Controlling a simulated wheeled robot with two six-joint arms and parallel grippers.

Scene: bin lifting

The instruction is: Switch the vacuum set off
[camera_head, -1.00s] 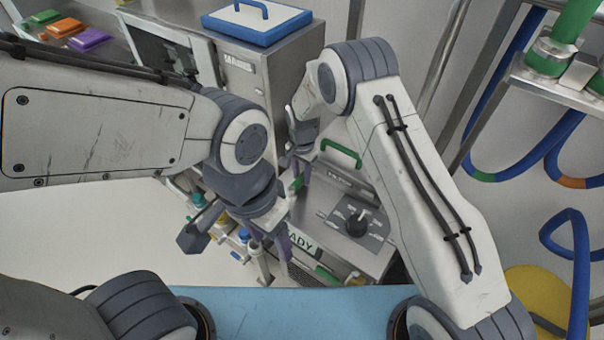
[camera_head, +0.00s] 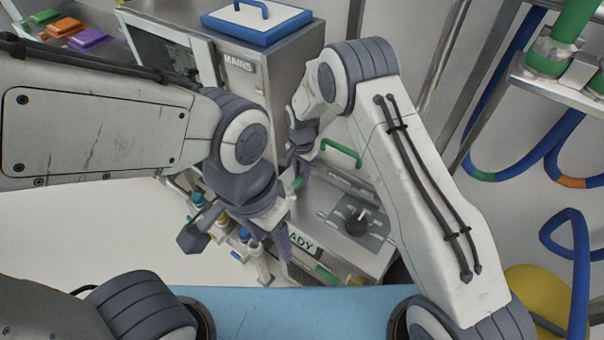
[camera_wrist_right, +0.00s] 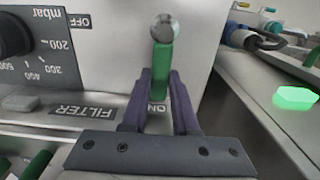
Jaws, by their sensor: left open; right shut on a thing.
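The vacuum set (camera_head: 378,262) is a grey metal unit with a black dial (camera_head: 357,222) and a sign partly reading "ADY". In the right wrist view, my right gripper (camera_wrist_right: 162,78) has its purple fingers shut on a green lever (camera_wrist_right: 162,66) with a shiny metal ball at one end. The lever is over the "ON" label (camera_wrist_right: 157,108); an "OFF" label (camera_wrist_right: 79,21) is farther up and left. In the head view the right gripper (camera_head: 302,178) is partly hidden behind my left arm. My left gripper (camera_head: 268,240) is open and empty-looking, in front of the set's left side.
A green handle (camera_head: 341,152) stands behind the dial. A grey cabinet marked "MAINS" (camera_head: 238,63) carries a blue-edged case (camera_head: 256,22). Several coloured-capped bottles (camera_head: 222,216) are left of my left gripper. Blue hoses (camera_head: 574,240) hang at the right.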

